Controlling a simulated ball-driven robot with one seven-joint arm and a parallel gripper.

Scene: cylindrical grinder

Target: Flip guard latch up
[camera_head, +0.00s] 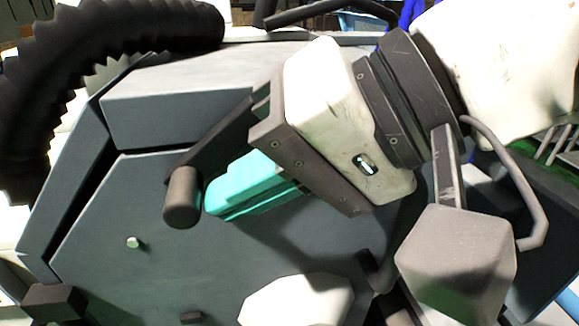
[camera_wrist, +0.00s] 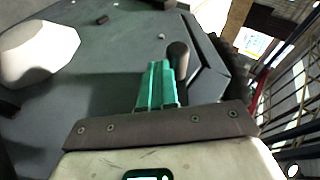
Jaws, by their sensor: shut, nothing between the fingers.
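The guard latch appears to be a dark lever ending in a cylindrical knob (camera_head: 183,198), in front of the grey guard housing (camera_head: 110,235). Its arm slants up and right until my gripper hides it. The knob also shows in the wrist view (camera_wrist: 178,60), beside the right finger's tip. My gripper (camera_head: 212,203) has teal fingers, shut together and empty. Their tips are just right of the knob in the head view; I cannot tell whether they touch it. The fingers also show in the wrist view (camera_wrist: 160,68), pointing along the housing face. The latch's pivot is hidden.
A black ribbed hose (camera_head: 110,45) arches over the upper left. A white faceted knob (camera_head: 298,302) sticks out below my gripper and also shows in the wrist view (camera_wrist: 38,52). A small pale pin (camera_head: 133,242) and a dark block (camera_head: 54,302) are at lower left.

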